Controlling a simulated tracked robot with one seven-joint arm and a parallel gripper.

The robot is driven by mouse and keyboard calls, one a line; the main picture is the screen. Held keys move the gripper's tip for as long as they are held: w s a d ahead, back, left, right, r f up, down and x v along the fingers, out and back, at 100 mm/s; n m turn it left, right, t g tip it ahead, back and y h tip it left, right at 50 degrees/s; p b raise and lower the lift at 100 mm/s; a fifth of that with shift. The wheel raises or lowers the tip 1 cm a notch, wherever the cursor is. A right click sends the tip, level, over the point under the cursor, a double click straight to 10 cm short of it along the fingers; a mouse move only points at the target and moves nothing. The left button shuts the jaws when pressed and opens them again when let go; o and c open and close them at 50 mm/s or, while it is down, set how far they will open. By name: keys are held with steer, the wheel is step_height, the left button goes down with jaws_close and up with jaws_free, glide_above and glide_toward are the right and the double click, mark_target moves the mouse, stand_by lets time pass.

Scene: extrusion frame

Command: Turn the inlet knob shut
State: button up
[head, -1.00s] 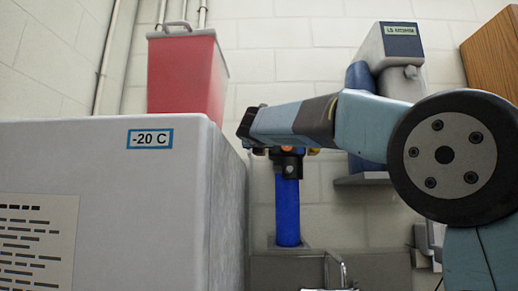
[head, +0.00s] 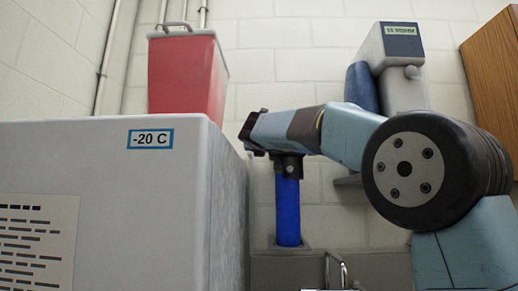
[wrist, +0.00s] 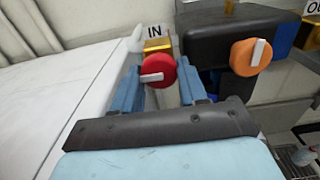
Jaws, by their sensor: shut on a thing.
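The inlet knob is a round red knob (wrist: 158,70) with a white bar on its face, beside the IN label (wrist: 155,31) in the wrist view. Its bar lies nearly level in that picture. My gripper (wrist: 160,84) has one blue finger on each side of the red knob and is shut on it. In the head view my gripper (head: 250,134) is at the top of the upright blue cylinder (head: 287,212), and the knob is hidden there. An orange knob (wrist: 250,57) with a steeply tilted white bar is to the right, near a partly cut-off OUT label (wrist: 313,8).
A black housing (wrist: 228,32) is behind the knobs. A large grey -20 C cabinet (head: 110,190) stands close on the left, with a red bin (head: 186,75) above it. A grey device (head: 400,65) is on the wall behind my arm, and a wooden cabinet (head: 490,80) is at the right.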

steer(key=c, duration=0.5)
steer(key=m, duration=1.7)
steer(key=shift+f+m, duration=0.15)
steer(key=shift+m, duration=0.25)
steer(key=shift+w, duration=0.1)
stand_by(0.4)
